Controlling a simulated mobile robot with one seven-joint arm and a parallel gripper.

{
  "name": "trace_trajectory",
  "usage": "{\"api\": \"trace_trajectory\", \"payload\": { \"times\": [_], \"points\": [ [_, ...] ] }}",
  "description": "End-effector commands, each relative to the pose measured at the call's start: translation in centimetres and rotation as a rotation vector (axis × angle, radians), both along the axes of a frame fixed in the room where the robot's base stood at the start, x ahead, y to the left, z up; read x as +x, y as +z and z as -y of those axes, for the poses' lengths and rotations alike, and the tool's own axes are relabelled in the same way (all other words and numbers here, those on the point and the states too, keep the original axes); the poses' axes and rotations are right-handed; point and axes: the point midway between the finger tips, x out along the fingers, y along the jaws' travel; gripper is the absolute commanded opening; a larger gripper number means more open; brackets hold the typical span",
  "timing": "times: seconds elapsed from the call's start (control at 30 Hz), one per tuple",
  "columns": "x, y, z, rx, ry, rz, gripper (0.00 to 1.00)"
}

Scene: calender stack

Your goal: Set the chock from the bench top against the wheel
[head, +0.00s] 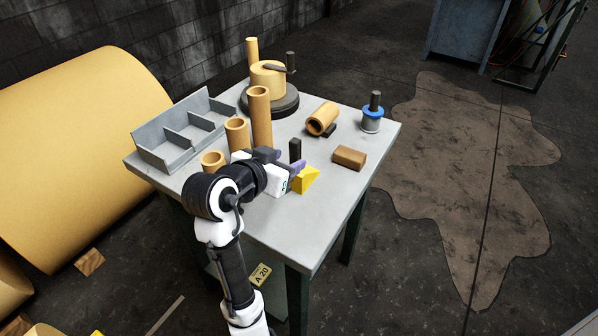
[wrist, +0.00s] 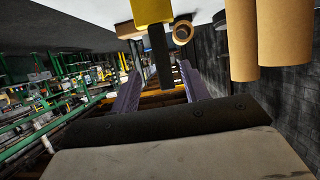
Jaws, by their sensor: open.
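The chock (head: 306,181) is a yellow wedge on the grey bench top (head: 270,222), near its middle. A black upright post appears to rise from it. In the wrist view, which is upside down, the chock (wrist: 152,10) is at the top edge and the post lies between the finger lines. My gripper (head: 292,168) is at the chock, low over the bench. In the wrist view its purple fingers (wrist: 160,88) are spread apart, one on each side of the post. I cannot see whether they touch it. I cannot pick out a wheel in either view.
Behind my gripper stand cardboard tubes (head: 261,118), a grey divided tray (head: 180,135) and a roll on a dark disc (head: 284,107). A lying tube (head: 322,119), brown block (head: 349,158) and blue-topped spool (head: 372,118) are right. The bench's front right is clear. Large yellow rolls (head: 80,145) lie left.

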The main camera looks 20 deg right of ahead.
Motion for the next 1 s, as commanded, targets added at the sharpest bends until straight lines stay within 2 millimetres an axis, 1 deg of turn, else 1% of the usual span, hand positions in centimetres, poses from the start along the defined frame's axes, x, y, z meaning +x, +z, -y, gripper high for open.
{"api": "trace_trajectory", "payload": {
  "times": [0.03, 0.1, 0.37, 0.63, 0.73, 0.93, 0.97, 1.0],
  "points": [
    [0.5, -0.3, 0.7, 0.0, -0.002, -0.005, 0.45],
    [1.1, -0.7, 1.4, -0.001, 0.0, -0.002, 0.45],
    [2.3, -1.4, 2.8, -0.001, 0.002, -0.002, 0.45],
    [4.6, -3.0, 5.3, -0.001, 0.003, -0.001, 0.45],
    [4.9, -3.3, 5.6, -0.001, 0.003, 0.001, 0.45],
    [4.9, -3.4, 5.6, 0.0, 0.004, 0.001, 0.45],
    [4.9, -3.4, 5.6, 0.0, 0.004, 0.001, 0.43],
    [4.9, -3.4, 5.6, 0.0, 0.004, 0.001, 0.38]
  ]
}}
